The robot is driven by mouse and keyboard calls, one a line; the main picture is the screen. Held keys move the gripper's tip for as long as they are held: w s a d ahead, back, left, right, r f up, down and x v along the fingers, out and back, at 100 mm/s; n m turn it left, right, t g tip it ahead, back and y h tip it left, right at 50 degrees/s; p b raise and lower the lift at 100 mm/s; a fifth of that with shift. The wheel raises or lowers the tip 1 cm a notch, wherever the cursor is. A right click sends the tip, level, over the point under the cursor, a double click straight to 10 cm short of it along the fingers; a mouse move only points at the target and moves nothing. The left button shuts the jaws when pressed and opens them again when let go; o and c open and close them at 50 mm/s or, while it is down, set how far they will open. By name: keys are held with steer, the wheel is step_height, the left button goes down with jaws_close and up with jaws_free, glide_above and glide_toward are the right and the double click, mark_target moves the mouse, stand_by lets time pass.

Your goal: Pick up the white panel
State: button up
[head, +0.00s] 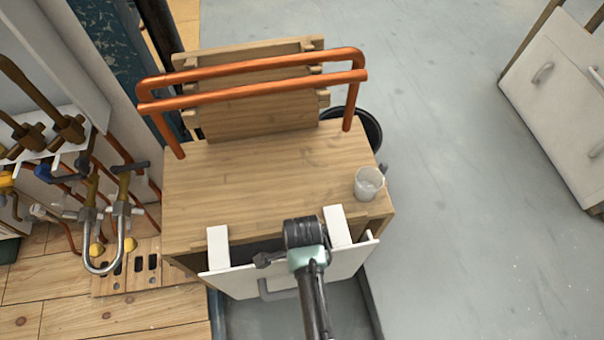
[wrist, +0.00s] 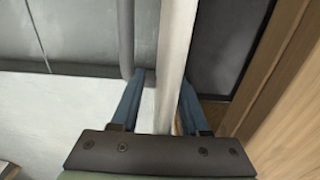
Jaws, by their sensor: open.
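The white panel (head: 340,263) with a grey handle (head: 277,291) stands tilted at the front of the wooden cabinet (head: 240,190). My arm's end covers its middle in the head view, and my fingers cannot be made out there. In the wrist view the panel's pale edge (wrist: 178,50) runs between the two blue fingers of my open gripper (wrist: 162,102), one on each side. I cannot tell whether either finger touches it. The handle also shows beside the left finger in the wrist view (wrist: 126,40).
Two white strips (head: 218,245) (head: 338,226) run from the cabinet to the panel. A clear cup (head: 369,183) stands on the cabinet's right edge. Orange copper pipes (head: 255,90) rise at its back. Pipes and valves (head: 100,215) crowd the left. The floor (head: 470,200) at right is clear.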

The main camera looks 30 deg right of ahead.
stand_by(0.3)
jaws_close()
stand_by(1.2)
